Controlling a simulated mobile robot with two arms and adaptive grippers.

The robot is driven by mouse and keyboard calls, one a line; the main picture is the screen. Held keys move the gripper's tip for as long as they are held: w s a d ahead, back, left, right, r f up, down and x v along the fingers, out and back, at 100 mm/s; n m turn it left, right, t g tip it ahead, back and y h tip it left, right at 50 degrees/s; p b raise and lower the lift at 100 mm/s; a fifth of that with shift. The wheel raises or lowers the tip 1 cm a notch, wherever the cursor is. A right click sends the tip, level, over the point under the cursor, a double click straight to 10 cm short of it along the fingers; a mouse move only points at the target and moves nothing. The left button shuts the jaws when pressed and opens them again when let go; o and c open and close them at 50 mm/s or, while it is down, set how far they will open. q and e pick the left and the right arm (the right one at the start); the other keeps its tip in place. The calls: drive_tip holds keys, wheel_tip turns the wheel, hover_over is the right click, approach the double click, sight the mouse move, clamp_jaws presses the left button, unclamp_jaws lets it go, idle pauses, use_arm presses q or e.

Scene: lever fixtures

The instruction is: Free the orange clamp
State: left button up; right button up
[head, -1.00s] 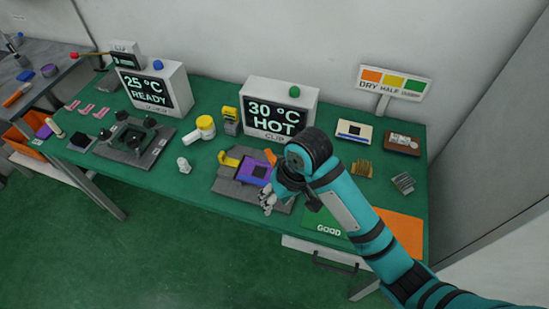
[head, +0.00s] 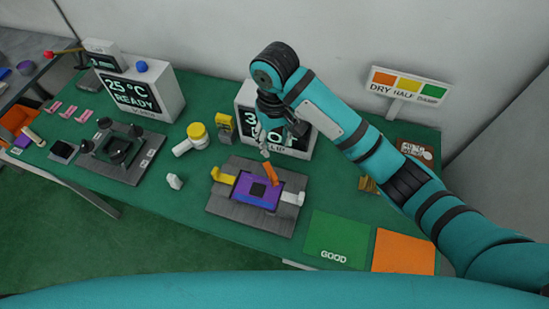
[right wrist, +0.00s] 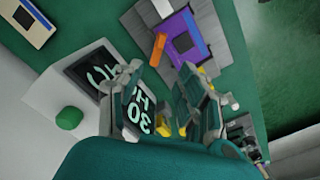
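The orange clamp (head: 271,173) stands at the back edge of the purple board (head: 246,189) on a grey fixture (head: 228,220); its orange lever also shows in the right wrist view (right wrist: 158,48). A yellow clamp (head: 222,176) is at the board's left and a white clamp (head: 292,198) at its right. My right gripper (head: 265,150) hangs just behind the orange clamp. In the right wrist view its fingers (right wrist: 166,76) are spread and empty, with the orange lever beyond them. Contact with the lever cannot be told. My left gripper is not in view.
A "HOT" display box (head: 245,97) stands close behind my right gripper. A yellow-topped white object (head: 196,132) and a yellow block (head: 223,122) stand behind the fixture. Green (head: 335,236) and orange (head: 402,252) pads lie at the right.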

sight(275, 176)
drive_tip(key=f, duration=1.7)
drive_tip(key=shift+s, duration=0.25)
drive_tip(key=shift+c, duration=0.2)
clamp_jaws()
